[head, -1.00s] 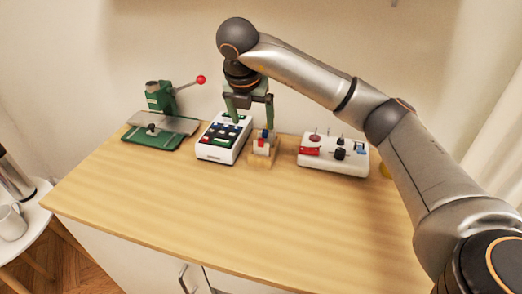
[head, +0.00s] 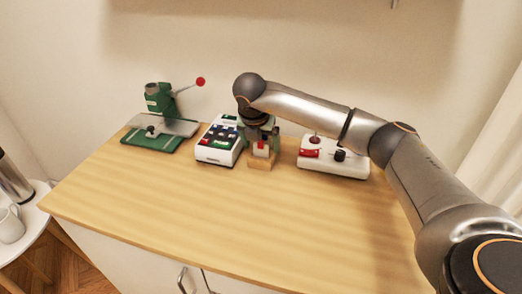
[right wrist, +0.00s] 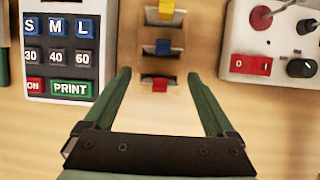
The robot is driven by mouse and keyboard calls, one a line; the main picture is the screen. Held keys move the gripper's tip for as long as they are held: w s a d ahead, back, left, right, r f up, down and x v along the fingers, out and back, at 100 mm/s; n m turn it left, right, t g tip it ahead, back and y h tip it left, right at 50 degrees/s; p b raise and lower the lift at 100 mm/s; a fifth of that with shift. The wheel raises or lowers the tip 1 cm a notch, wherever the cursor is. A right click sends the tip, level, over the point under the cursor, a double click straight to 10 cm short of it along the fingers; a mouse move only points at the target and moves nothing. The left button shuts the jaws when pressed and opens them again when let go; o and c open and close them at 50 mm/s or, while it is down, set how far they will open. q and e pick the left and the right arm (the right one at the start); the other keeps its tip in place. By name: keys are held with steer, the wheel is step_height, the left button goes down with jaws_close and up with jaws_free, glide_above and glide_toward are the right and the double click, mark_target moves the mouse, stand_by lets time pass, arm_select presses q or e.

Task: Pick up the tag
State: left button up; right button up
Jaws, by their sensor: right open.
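A wooden holder (head: 262,163) stands on the bench between a white keypad device and a white switch box. In the right wrist view it carries a yellow tag (right wrist: 166,9), a blue tag (right wrist: 162,47) and a red tag (right wrist: 160,85) in a row. A white tag face with red (head: 261,149) shows at the holder's front in the head view. My right gripper (right wrist: 161,77) is open, pointing down, with its green fingers on either side of the holder near the red tag. Nothing is held. My left gripper is out of view.
The white keypad device (head: 219,143) stands close left of the holder. The switch box (head: 333,160) with knobs and a red switch is close right. A green press (head: 160,120) with a red-knobbed lever stands far left. The bench front (head: 210,205) is clear.

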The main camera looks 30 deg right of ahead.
steer(key=shift+f, duration=0.15)
steer(key=c, duration=1.4)
